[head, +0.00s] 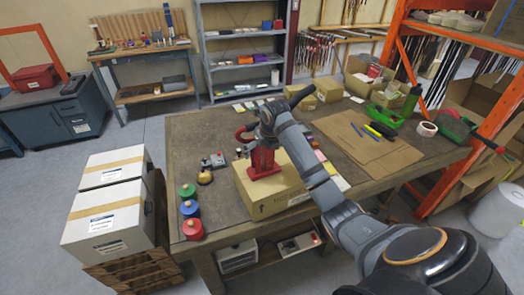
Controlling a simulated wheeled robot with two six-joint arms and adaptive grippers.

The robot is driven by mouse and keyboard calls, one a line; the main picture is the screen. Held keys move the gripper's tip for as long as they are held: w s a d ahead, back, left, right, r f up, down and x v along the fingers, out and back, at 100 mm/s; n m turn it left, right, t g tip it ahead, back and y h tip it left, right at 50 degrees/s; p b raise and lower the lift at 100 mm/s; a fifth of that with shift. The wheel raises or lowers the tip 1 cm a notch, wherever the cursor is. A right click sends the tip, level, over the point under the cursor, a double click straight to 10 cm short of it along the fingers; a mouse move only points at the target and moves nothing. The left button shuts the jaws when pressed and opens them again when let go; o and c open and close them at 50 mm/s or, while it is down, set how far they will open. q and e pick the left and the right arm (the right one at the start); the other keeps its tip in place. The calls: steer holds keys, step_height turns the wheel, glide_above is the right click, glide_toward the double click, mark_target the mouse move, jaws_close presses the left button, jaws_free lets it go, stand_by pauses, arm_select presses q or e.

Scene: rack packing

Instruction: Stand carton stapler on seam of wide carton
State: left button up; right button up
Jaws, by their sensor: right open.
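The wide carton (279,201) is a closed, tan box on the workbench, near its front left part. The red carton stapler (264,161) stands upright on top of the carton. My arm and gripper cover part of it, and whether its base lies exactly on the seam cannot be made out. My right gripper (262,131) is open at the stapler's upper part, seen mostly from behind. Its fingertips are small and partly hidden, so I cannot tell whether they touch the stapler. My left gripper is out of view.
The workbench (217,122) holds green, blue and red spools (192,228) at its front left corner. Flat cardboard (367,143) with markers lies to the right, near a tape roll (427,129). White-sided boxes (103,222) stand on a pallet at left.

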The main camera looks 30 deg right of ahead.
steer(key=shift+s+r, duration=0.15)
steer(key=shift+r, duration=0.1)
steer(key=v, duration=1.1)
steer(key=shift+r, duration=0.25)
